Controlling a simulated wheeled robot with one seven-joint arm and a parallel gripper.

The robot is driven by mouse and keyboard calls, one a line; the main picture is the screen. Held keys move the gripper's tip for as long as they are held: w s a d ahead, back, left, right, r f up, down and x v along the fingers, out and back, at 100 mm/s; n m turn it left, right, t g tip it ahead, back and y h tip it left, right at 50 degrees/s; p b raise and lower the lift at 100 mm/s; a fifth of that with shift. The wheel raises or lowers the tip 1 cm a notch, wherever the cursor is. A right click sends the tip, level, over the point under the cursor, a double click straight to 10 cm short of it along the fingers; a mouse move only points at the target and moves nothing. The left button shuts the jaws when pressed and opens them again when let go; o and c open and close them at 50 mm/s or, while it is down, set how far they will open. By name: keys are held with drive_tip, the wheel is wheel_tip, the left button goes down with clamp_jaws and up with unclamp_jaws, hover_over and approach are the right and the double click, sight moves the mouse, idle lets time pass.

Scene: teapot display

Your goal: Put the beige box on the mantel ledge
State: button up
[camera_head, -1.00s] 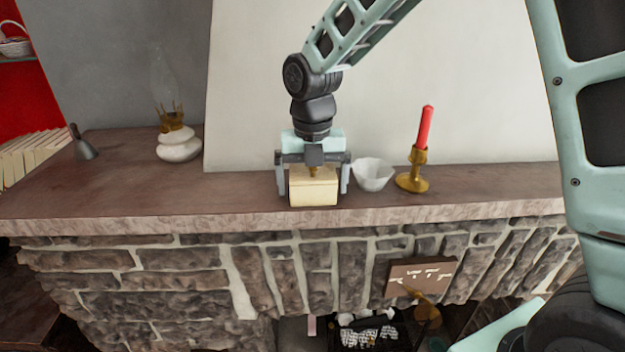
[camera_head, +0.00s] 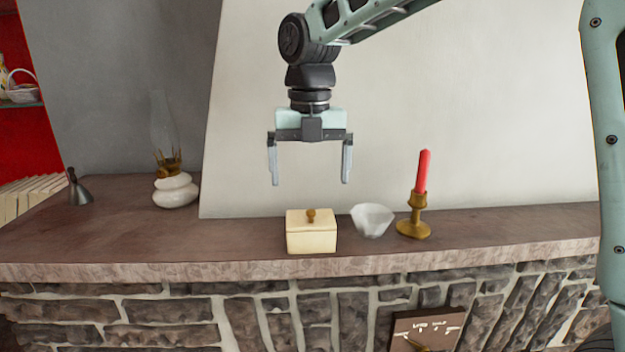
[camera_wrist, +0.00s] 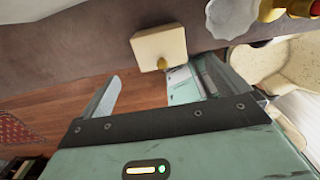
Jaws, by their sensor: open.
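The beige box (camera_head: 311,238) with a small brown knob on its lid sits upright on the mantel ledge (camera_head: 120,240), near its front edge. It also shows in the wrist view (camera_wrist: 158,45). My gripper (camera_head: 310,182) is open and empty, above the box and clear of it. In the wrist view my gripper's two fingers (camera_wrist: 150,93) are spread apart with nothing between them.
A white bowl (camera_head: 372,220) stands just right of the box. A brass candlestick with a red candle (camera_head: 415,215) is farther right. A white oil lamp (camera_head: 175,190) and a grey cone-shaped object (camera_head: 79,190) stand at the left. The ledge between lamp and box is clear.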

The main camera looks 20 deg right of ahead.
drive_tip(key=shift+r, duration=0.15)
drive_tip(key=shift+s+a, duration=0.25)
drive_tip(key=shift+s, duration=0.05)
drive_tip(key=s+a+f+m, duration=0.2)
drive_tip(key=s+f+m, duration=0.2)
drive_tip(key=s+m, duration=0.4)
drive_tip(key=s+a+f+m, duration=0.2)
drive_tip(key=s+f+m, duration=0.3)
drive_tip(key=s+m, duration=0.3)
drive_tip(key=s+a+f+m, duration=0.1)
drive_tip(key=s+f+m, duration=0.4)
drive_tip(key=s+m, duration=0.3)
drive_tip(key=shift+s+a+m+y, duration=0.3)
drive_tip(key=shift+s+a, duration=0.1)
drive_tip(key=shift+s, duration=0.75)
